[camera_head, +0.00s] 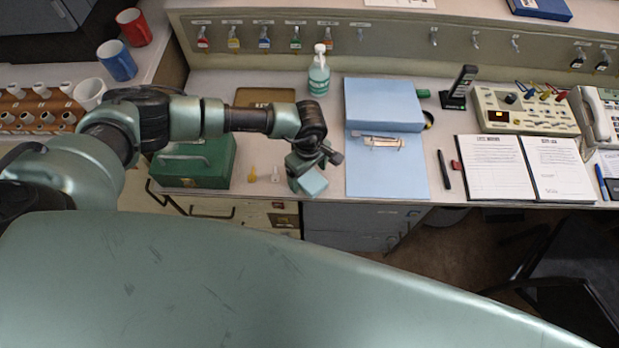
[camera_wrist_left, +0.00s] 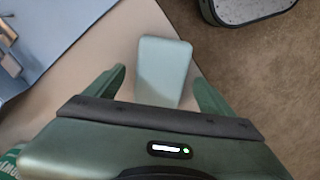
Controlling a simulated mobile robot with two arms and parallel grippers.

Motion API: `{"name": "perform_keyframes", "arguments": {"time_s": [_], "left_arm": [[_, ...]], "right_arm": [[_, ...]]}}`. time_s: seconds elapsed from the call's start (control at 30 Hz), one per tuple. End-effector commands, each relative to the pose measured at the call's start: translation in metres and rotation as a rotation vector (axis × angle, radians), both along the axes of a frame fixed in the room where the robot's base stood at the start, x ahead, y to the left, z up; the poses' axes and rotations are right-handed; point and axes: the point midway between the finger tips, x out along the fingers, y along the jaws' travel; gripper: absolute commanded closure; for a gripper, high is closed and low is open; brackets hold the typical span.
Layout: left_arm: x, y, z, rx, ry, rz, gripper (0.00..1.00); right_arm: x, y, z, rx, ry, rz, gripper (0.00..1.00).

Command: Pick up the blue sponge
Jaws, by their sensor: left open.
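The blue sponge (camera_head: 314,183) is a small pale blue-green block at the desk's front edge, just below my left gripper (camera_head: 303,166) in the head view. In the left wrist view the sponge (camera_wrist_left: 164,70) lies ahead of the palm, with its near part between the two dark green fingers of my left gripper (camera_wrist_left: 160,82). The fingers are open, with a gap on each side of the sponge. The sponge's near end is hidden behind the gripper body. My right gripper is not in view.
A green metal box (camera_head: 196,162) stands left of the gripper. A blue folder (camera_head: 386,177) with a clipped stack lies to its right. Small yellow (camera_head: 252,173) and clear (camera_head: 275,174) items lie between box and gripper.

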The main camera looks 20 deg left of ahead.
Motion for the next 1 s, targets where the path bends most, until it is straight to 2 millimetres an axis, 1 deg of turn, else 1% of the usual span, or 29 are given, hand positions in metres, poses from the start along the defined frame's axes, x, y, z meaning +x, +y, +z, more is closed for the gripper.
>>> {"name": "perform_keyframes", "arguments": {"time_s": [0.03, 0.23, 0.27, 0.3, 0.53, 0.67, 0.77, 0.87, 1.0], "left_arm": [[0.000, 0.000, 0.000, 0.000, 0.000, 0.001, 0.22], [0.000, 0.000, 0.000, 0.000, 0.000, 0.001, 0.78], [0.000, 0.000, 0.001, 0.000, 0.000, 0.001, 0.81], [0.000, 0.000, 0.001, 0.000, 0.000, 0.001, 0.88], [0.000, 0.000, 0.002, 0.000, 0.000, 0.001, 0.88], [0.001, 0.000, 0.009, 0.000, -0.001, 0.002, 0.88], [0.001, 0.000, 0.022, -0.002, -0.002, 0.000, 0.88], [0.002, 0.000, 0.043, -0.003, -0.005, 0.000, 0.88], [0.002, 0.000, 0.085, -0.003, -0.007, -0.001, 0.88]], "right_arm": [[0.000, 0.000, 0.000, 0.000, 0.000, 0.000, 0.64], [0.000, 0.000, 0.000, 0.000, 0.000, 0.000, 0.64], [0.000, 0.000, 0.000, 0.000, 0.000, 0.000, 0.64], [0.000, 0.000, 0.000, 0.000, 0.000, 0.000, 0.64], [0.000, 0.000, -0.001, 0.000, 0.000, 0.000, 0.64], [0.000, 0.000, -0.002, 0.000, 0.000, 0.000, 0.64], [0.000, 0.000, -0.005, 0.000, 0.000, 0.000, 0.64], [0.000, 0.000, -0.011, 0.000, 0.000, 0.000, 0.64], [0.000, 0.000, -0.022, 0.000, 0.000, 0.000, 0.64]]}}
